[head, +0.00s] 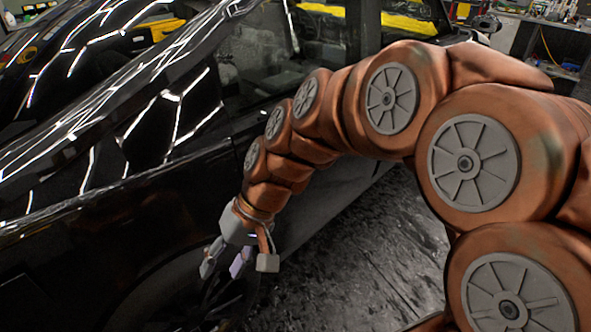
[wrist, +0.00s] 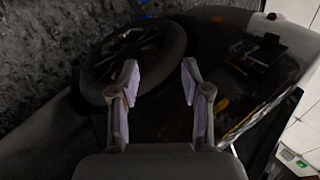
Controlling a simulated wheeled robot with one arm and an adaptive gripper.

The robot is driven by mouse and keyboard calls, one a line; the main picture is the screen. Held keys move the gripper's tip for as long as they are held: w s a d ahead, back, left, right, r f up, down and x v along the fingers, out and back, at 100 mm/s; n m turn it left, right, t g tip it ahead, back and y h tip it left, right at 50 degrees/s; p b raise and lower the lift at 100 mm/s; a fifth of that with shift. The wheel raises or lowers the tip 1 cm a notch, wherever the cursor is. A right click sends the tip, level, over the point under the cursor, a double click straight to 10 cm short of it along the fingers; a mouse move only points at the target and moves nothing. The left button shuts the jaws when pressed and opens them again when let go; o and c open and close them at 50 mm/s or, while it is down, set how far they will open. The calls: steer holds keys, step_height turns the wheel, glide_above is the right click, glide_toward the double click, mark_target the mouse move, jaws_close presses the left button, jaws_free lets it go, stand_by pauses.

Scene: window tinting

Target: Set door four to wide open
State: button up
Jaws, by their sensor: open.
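A glossy black car (head: 120,215) fills the left and middle of the head view. Its side has window glass (head: 255,55), and the lower side panel (head: 320,200) runs on behind my arm. I see no numbers, so I cannot tell which door is door four. No door stands visibly swung out, and my arm hides part of the side. My gripper (head: 238,264) is open and empty, pointing down beside the car near a wheel (head: 232,300). In the wrist view the two fingers (wrist: 160,78) are spread, with the wheel (wrist: 108,62) beyond them and dark bodywork near them.
The dark, scuffed floor (head: 375,245) is open to the right of the car. A cluttered workbench (head: 550,25) stands at the back right. Yellow items (head: 400,25) show beyond the car. In the wrist view, pale tiles (wrist: 300,135) lie at the right edge.

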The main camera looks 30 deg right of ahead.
steer(key=w+d+f+m+t+y+b, duration=0.2)
steer(key=w+d+m+t+b, duration=0.15)
steer(key=w+d, duration=0.45)
steer(key=w+d+f+m+t+y+b, duration=0.1)
steer(key=w+d+m+t+b, duration=0.3)
steer(key=w, duration=0.8)
steer(key=w+d+f+m+t+h+b, duration=0.2)
steer(key=d, duration=0.7)
steer(key=w+d+f+m+t+h+b, duration=0.2)
steer(key=d+f+t+b, duration=0.1)
steer(key=d, duration=0.6)
steer(key=w+d+f+m+t+h+b, duration=0.2)
steer(key=d+m, duration=0.1)
steer(key=d, duration=0.6)
steer(key=shift+n, duration=0.25)
steer(key=shift+a+x, duration=0.15)
steer(key=shift+x, duration=1.8)
steer(key=shift+a+x, duration=0.2)
steer(key=shift+x, duration=1.7)
steer(key=shift+s+r, duration=0.1)
steer(key=shift+r, duration=0.05)
steer(key=shift+c, duration=0.5)
jaws_close()
